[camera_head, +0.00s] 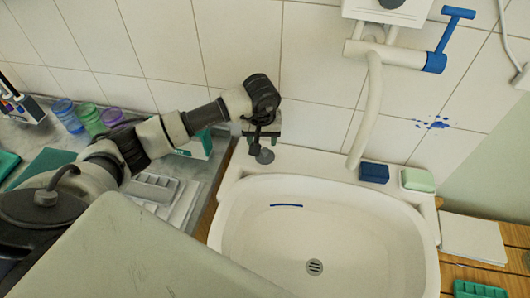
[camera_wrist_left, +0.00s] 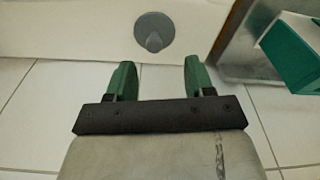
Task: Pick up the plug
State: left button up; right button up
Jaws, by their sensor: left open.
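The plug (camera_head: 265,156) is a dark grey round stopper with a small raised knob. It lies on the back left rim of the white sink (camera_head: 330,174). My left gripper (camera_head: 263,136) is just above and behind the plug in the head view, partly hidden by its own wrist. In the left wrist view the plug (camera_wrist_left: 153,34) lies beyond the open green fingertips of the gripper (camera_wrist_left: 158,70), roughly centred between them. The fingers are empty and do not appear to touch the plug. My right gripper is not in view.
A faucet (camera_head: 372,110) rises behind the sink. A blue sponge (camera_head: 374,173) and a green soap bar (camera_head: 417,180) sit on the back right rim. A green and white box (camera_head: 197,146) stands left of the gripper. The tiled wall is close behind.

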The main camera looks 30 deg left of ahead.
aim_at(265, 150)
pick_arm(q)
jog(key=shift+w+f, duration=0.1)
jog(key=shift+f, duration=0.25)
jog(key=f, duration=0.1)
jog(key=f+p, duration=0.1)
jog(key=f, duration=0.1)
jog(key=shift+w+d+f+p, duration=0.25)
jog(key=shift+w+f+p, duration=0.05)
jog(key=shift+f+p, duration=0.05)
jog(key=shift+a+f, duration=0.1)
jog(key=shift+f, duration=0.45)
grip_shut()
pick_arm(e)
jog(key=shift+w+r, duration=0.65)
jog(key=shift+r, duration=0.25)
